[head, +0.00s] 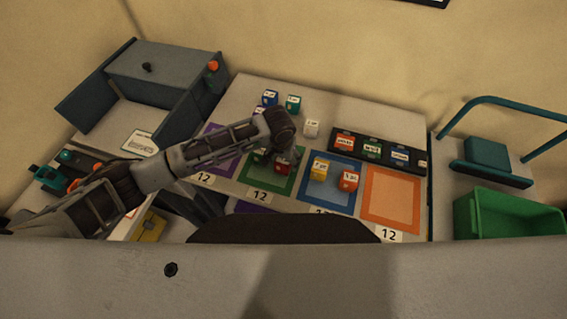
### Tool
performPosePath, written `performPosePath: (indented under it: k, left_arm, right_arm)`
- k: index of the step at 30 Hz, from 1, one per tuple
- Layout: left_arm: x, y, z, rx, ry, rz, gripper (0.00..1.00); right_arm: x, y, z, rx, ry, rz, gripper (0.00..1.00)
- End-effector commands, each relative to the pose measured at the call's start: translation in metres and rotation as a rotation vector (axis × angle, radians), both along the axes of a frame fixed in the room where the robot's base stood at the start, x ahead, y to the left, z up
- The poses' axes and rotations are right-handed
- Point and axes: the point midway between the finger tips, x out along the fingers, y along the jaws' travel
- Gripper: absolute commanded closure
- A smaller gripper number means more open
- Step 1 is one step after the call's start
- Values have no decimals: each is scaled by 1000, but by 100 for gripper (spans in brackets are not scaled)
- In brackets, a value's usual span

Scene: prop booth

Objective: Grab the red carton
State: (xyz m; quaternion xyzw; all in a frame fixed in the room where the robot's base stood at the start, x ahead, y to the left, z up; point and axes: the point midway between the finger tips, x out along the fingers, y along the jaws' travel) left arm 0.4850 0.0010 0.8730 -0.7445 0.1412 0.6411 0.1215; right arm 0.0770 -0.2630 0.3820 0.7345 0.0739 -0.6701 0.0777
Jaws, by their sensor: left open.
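My left gripper (284,152) hangs from the left arm over the green-bordered square (246,186). It is open, and its fingers are small and dark here. A small dark red item (282,163) shows right at its fingertips, partly hidden by the gripper. I cannot tell whether they touch. An orange-red carton (348,181) with a white label stands on the blue-bordered square (334,203), beside a yellow carton (319,169). Another red item (345,141) sits in the black tray (375,160). My right gripper is not in view.
Blue (269,98), teal (292,103) and white (311,128) cartons stand behind the gripper. An orange-bordered square (391,200) is empty. A green bin (505,218) stands at right. A grey open-doored cabinet (165,75) stands at back left.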

Motion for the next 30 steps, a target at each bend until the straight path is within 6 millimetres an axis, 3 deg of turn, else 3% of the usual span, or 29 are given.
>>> performPosePath:
  k: [7, 21, 30]
  left_arm:
    - [3, -1, -18, 0, -1, -1, 27]
    - [3, -1, -20, 0, -1, -1, 27]
    - [3, -1, -19, 0, -1, -1, 63]
  right_arm:
    - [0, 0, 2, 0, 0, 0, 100]
    - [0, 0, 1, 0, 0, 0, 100]
    - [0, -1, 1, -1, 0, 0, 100]
